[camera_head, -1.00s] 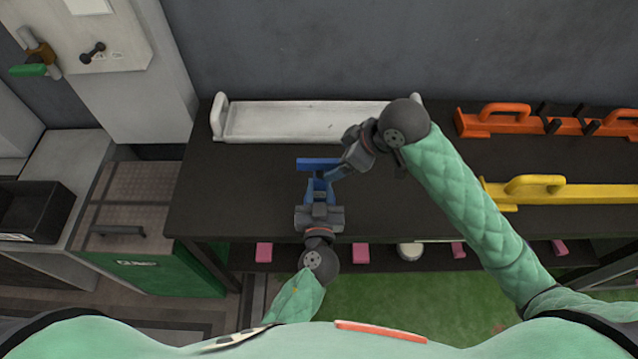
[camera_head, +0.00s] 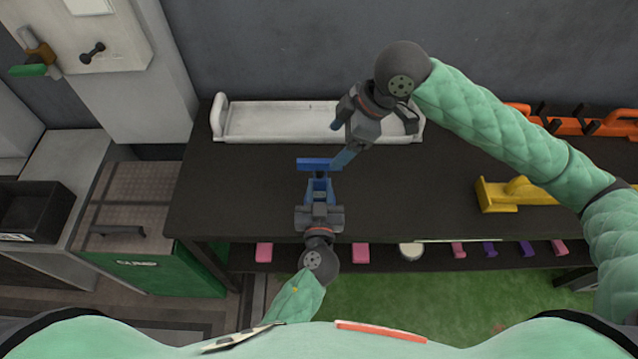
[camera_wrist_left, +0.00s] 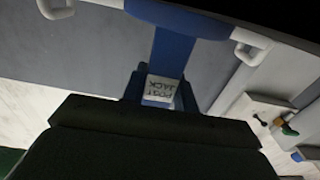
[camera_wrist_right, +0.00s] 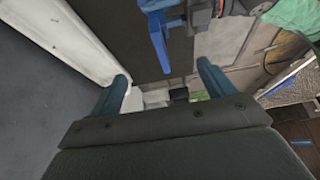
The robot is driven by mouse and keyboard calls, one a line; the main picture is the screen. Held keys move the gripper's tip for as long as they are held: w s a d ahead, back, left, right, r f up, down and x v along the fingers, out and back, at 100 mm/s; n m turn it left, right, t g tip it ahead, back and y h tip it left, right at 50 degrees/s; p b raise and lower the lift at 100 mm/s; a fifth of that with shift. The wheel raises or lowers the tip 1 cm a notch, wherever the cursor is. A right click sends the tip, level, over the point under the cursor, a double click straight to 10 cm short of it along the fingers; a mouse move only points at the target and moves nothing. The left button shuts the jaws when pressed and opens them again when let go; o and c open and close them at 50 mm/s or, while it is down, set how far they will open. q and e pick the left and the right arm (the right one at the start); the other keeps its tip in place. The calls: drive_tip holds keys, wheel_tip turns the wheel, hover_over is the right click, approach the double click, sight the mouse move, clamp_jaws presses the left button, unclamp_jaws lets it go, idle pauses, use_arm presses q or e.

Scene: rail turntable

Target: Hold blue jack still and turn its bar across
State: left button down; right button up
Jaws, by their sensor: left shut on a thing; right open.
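The blue jack (camera_head: 318,186) stands over the dark table, its bar (camera_head: 316,164) lying left to right in the head view. My left gripper (camera_head: 319,201) is shut on the jack's body from the near side. The left wrist view shows the jack's label (camera_wrist_left: 160,87) and the bar (camera_wrist_left: 178,18) across the top of its post. My right gripper (camera_head: 344,154) is open, just right of and beyond the bar. In the right wrist view the jack (camera_wrist_right: 158,38) shows past the open fingers (camera_wrist_right: 162,80), apart from them.
A white tray (camera_head: 270,122) lies behind the jack, by the wall. An orange tool (camera_head: 565,121) and a yellow tool (camera_head: 498,196) lie at the right, partly covered by my right arm. The table (camera_head: 235,195) is clear to the left of the jack.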

sight(323, 159)
drive_tip(key=shift+s+d+r, duration=0.1)
drive_tip(key=shift+d+r, duration=0.05)
drive_tip(key=shift+r, duration=0.1)
drive_tip(key=shift+x, duration=5)
drive_tip(key=shift+s+d, duration=0.1)
drive_tip(key=shift+c, duration=0.4)
clamp_jaws()
drive_tip(key=shift+n+g, duration=0.8)
drive_tip(key=shift+n, duration=0.9)
